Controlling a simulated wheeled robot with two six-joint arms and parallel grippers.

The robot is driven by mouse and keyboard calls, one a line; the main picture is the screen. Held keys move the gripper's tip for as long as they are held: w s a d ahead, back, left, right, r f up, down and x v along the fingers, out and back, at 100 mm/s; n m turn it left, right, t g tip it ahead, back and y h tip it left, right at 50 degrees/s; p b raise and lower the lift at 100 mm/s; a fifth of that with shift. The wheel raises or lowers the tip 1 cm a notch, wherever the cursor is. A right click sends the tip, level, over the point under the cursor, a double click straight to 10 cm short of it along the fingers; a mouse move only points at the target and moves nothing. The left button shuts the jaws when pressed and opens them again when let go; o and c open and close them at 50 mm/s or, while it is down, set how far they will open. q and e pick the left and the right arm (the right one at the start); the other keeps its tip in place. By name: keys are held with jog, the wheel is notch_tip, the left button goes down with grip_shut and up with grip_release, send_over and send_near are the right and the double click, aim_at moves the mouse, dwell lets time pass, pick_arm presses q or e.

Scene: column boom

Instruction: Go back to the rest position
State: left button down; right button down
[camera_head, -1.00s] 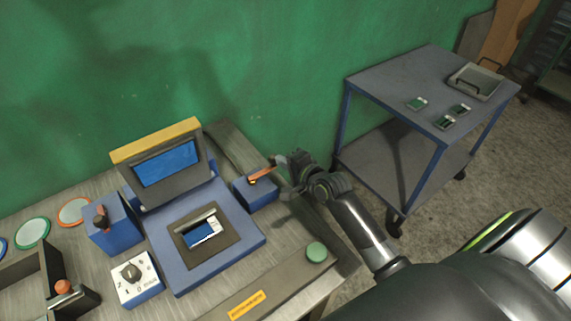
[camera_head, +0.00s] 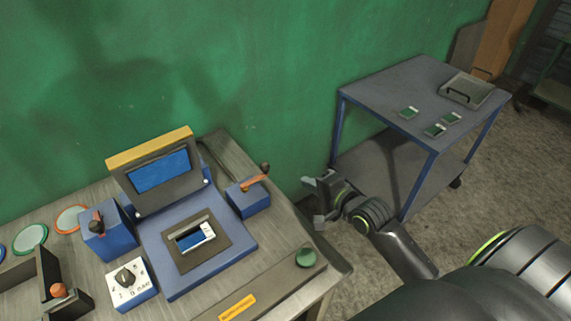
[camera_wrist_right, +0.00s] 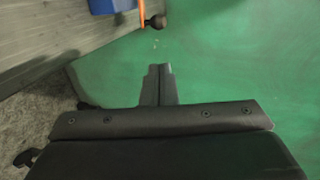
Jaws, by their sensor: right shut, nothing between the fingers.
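My right gripper (camera_head: 314,200) is in the gap between the workbench and the cart in the head view, clear of both. In the right wrist view its fingers (camera_wrist_right: 157,86) are together with nothing between them. A blue block with an orange lever and dark knob (camera_head: 254,184) is at the bench's right side, apart from the gripper; the knob (camera_wrist_right: 157,22) also shows at the top of the wrist view. My left gripper is not in view.
The workbench (camera_head: 300,285) carries a blue fixture (camera_head: 220,262) with a screen, a dial box (camera_head: 132,286) and a green button (camera_head: 305,257). A blue cart (camera_head: 385,80) at right holds a tray (camera_head: 467,90) and several small boards. A green wall (camera_head: 270,70) stands behind.

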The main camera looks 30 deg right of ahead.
jog(key=s+f+n+g+h, duration=0.2)
jog(key=s+f+n+g, duration=0.4)
jog(key=s, duration=0.6)
jog(key=s+f+n+g+h, duration=0.15)
jog(key=s+n+g, duration=0.25)
jog(key=s+n, duration=0.7)
notch_tip(320, 180, down, 26)
jog(key=s+d+f+m+g+b, duration=0.1)
jog(key=s+m+b, duration=0.1)
jog(key=b, duration=0.1)
pick_arm(q)
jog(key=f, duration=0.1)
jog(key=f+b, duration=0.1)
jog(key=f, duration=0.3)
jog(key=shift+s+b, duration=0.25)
jog(key=shift+b, duration=0.15)
pick_arm(e)
jog(key=s+a+f+g, duration=0.1)
jog(key=s+f, duration=1.4)
jog(key=f, duration=0.3)
jog(key=shift+s+g, duration=0.25)
jog(key=shift+g, duration=0.05)
jog(key=shift+a, duration=0.1)
